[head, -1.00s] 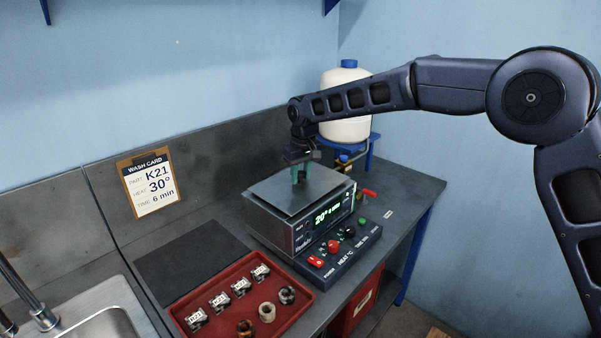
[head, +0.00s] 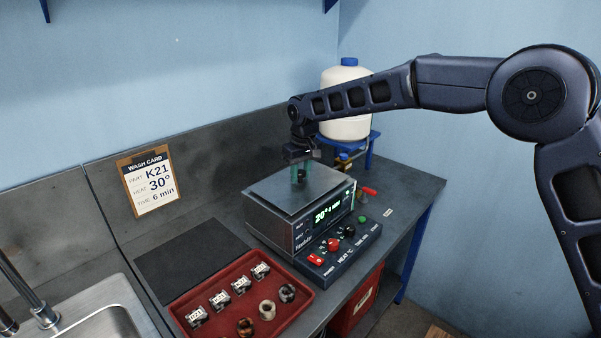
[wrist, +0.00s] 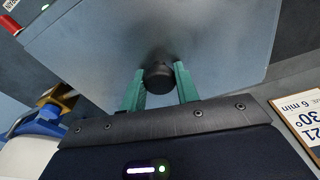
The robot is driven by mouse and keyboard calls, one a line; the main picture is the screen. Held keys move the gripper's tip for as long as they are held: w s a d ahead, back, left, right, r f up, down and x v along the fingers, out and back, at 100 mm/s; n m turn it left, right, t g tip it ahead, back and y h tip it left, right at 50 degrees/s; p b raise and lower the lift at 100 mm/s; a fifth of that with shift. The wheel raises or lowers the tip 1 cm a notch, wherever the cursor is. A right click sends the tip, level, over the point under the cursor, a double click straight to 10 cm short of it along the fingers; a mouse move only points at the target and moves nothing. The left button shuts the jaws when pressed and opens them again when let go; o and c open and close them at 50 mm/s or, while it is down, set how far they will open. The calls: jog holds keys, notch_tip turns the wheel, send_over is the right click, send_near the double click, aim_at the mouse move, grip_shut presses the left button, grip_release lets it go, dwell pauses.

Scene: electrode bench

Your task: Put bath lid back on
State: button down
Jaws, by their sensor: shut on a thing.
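The bath (head: 290,234) is a metal box with a lit display, standing on the bench. Its lid (head: 285,190) is a flat grey plate that lies on or just above the bath's top; I cannot tell if it is fully seated. In the wrist view the lid (wrist: 215,40) fills the upper middle, with a dark round knob (wrist: 158,78). My gripper (head: 299,177) is over the lid, its green fingers shut on the knob, one on each side. The bath's opening is hidden under the lid.
A control panel (head: 340,245) with red, black and green knobs sits in front of the bath. A red tray (head: 215,333) with several small parts lies front left. A white jug (head: 345,100) stands behind on a blue stand. The dark mat (head: 190,262) is bare.

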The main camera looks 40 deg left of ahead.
jog(key=shift+f, duration=0.4)
dwell(0.5)
jog(key=shift+c, duration=2.4)
grip_release()
jog(key=shift+r, duration=3.45)
